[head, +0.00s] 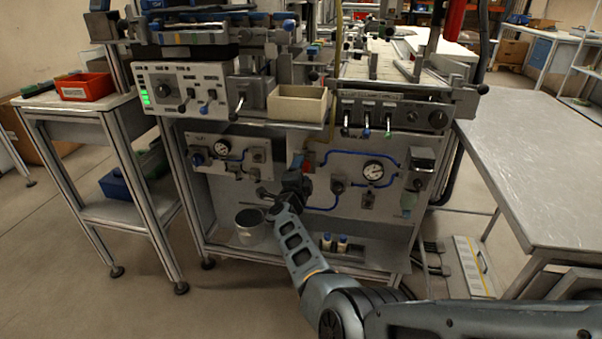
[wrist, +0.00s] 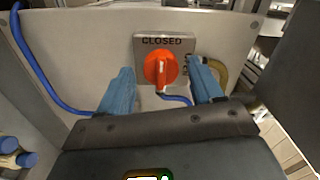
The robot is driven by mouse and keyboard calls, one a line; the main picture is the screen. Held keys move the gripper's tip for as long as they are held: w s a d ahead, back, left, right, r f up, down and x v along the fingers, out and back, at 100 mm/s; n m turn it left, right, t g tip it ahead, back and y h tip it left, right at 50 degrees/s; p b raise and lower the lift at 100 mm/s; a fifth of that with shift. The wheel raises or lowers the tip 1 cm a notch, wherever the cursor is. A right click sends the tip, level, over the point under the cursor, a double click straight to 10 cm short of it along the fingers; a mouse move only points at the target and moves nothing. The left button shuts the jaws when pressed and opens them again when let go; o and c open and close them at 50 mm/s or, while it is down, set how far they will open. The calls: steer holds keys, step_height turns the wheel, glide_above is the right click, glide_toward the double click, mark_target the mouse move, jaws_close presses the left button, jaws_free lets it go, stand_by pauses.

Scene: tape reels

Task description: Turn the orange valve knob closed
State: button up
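The orange valve knob (wrist: 161,68) is in the middle of the wrist view, on a grey plate (wrist: 185,42) marked CLOSED above it, with partly hidden lettering at its right. My gripper (wrist: 161,66) is open, one blue finger on each side of the knob, with gaps visible on both sides. I see no contact. In the head view my gripper (head: 297,163) is at the lower panel, and a bit of the orange-red knob (head: 307,165) shows beside it, mostly hidden.
The panel carries blue tubing and two gauges, one left (head: 221,148) and one right (head: 373,171). A grey bucket (head: 251,232) and blue-capped bottles (head: 334,244) stand on the shelf below. A cream bin (head: 297,104) sits above. A metal table (head: 560,150) stands at right.

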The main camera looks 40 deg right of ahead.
steer(key=shift+p+v, duration=1.65)
steer(key=shift+v, duration=2.25)
